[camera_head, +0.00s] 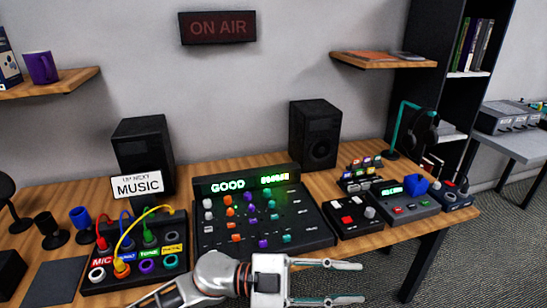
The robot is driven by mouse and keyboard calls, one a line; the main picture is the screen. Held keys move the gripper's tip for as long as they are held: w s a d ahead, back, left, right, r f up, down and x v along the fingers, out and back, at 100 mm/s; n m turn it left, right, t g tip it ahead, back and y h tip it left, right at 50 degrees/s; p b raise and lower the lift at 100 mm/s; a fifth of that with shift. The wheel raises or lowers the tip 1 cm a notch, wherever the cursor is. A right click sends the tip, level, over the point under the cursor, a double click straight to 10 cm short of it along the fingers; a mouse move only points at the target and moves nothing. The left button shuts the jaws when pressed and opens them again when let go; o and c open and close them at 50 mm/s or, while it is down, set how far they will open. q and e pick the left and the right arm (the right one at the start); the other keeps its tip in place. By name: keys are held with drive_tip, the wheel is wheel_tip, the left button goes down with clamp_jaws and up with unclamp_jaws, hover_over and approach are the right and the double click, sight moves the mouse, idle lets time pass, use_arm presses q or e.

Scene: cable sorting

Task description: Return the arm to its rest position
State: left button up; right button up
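My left gripper (358,282) is at the bottom centre, in front of the desk's near edge, with its fingers pointing right. The two fingers are spread apart and nothing is between them. My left arm (214,274) comes in along the bottom from the left. The patch box (182,272) with labelled, coloured sockets is to the left of the gripper. A red cable (101,228), a blue cable (127,219), a green cable (150,218) and an arched yellow cable (125,238) are on it. My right gripper is not in view.
The mixing console (315,228) with a lit "GOOD" display stands behind the gripper. Button boxes (352,216) and a headphone stand (398,130) are at right. Speakers (316,135), a "MUSIC" sign (138,186) and cups (82,225) stand on the wooden desk (450,222). Open floor lies right.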

use_arm(q)
drive_tip(key=w+a+f+n+t+y, duration=0.3)
drive_tip(key=w+a+f+n+t, duration=0.2)
drive_tip(key=a+n+t, duration=0.3)
drive_tip(key=w+a+f+n+t+y, duration=0.45)
drive_tip(key=a+n+t, duration=0.25)
drive_tip(key=n+t, duration=0.25)
drive_tip(key=s+a+f+n+g+y, duration=0.1)
drive_tip(key=s+a+f+y, duration=0.2)
drive_tip(key=s+a+f, duration=0.2)
drive_tip(key=s+a+f+n+g+y, duration=0.1)
drive_tip(key=s+a+f, duration=0.4)
drive_tip(key=f, duration=0.7)
drive_tip(key=s+a+f+n+g+y, duration=0.2)
drive_tip(key=s+a+f+y, duration=0.3)
drive_tip(key=a+f, duration=0.3)
drive_tip(key=shift+f+n, duration=0.2)
drive_tip(key=shift+n, duration=0.55)
